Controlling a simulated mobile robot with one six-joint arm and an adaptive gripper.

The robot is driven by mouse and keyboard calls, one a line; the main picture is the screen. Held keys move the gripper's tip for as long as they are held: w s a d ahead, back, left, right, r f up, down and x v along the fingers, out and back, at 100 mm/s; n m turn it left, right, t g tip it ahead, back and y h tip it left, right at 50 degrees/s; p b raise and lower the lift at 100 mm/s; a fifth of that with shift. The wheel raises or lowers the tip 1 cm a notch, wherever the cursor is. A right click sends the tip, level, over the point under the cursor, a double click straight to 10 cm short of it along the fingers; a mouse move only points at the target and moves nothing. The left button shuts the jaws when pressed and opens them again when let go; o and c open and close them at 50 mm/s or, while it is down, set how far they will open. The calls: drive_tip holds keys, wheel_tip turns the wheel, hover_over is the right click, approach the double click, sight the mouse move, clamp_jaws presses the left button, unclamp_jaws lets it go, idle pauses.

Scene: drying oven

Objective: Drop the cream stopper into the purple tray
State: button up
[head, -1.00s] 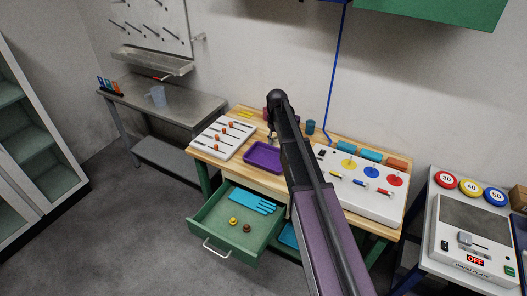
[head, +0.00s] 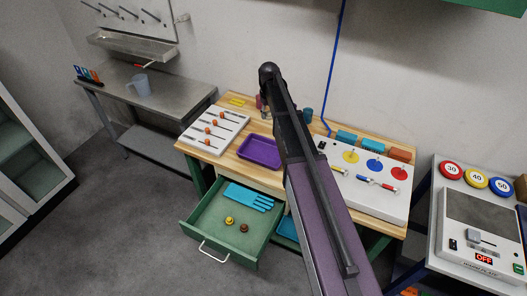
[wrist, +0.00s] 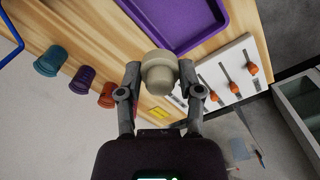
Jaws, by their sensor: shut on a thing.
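The cream stopper (wrist: 159,58) is round, with a wider top and a narrower lower part. In the wrist view my gripper (wrist: 159,74) is shut on it, a finger on each side. The purple tray (head: 243,152) lies on the wooden bench, left of my arm in the head view. Its raised rim also shows at the top of the wrist view (wrist: 178,47), just beyond the stopper. The stopper looks held above the bench, beside the tray rather than over it in the picture. My arm hides the stopper in the head view.
A white panel with orange knobs (head: 201,146) lies left of the tray. Teal (wrist: 50,62), purple (wrist: 82,80) and red (wrist: 107,96) cups stand near the wall. An open green drawer (head: 209,225) juts out below. A white panel with coloured discs (head: 350,192) lies to the right.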

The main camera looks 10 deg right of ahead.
drive_tip(key=shift+a+f, duration=0.1)
drive_tip(key=shift+a, duration=0.15)
drive_tip(key=shift+a+f+n+b, duration=0.1)
drive_tip(key=shift+f+n+b, duration=0.3)
drive_tip(key=shift+f+b, duration=0.15)
wheel_tip(320, 180, down, 10)
drive_tip(key=n+b, duration=0.6)
drive_tip(key=b, duration=0.4)
drive_tip(key=shift+f+n+b, duration=0.25)
drive_tip(key=shift+n+b, duration=0.05)
drive_tip(key=shift+b, duration=0.05)
drive_tip(key=shift+f, duration=0.15)
drive_tip(key=b, duration=0.6)
hover_over(266, 152)
drive_tip(key=shift+s+f, duration=0.1)
drive_tip(key=shift+f, duration=2.75)
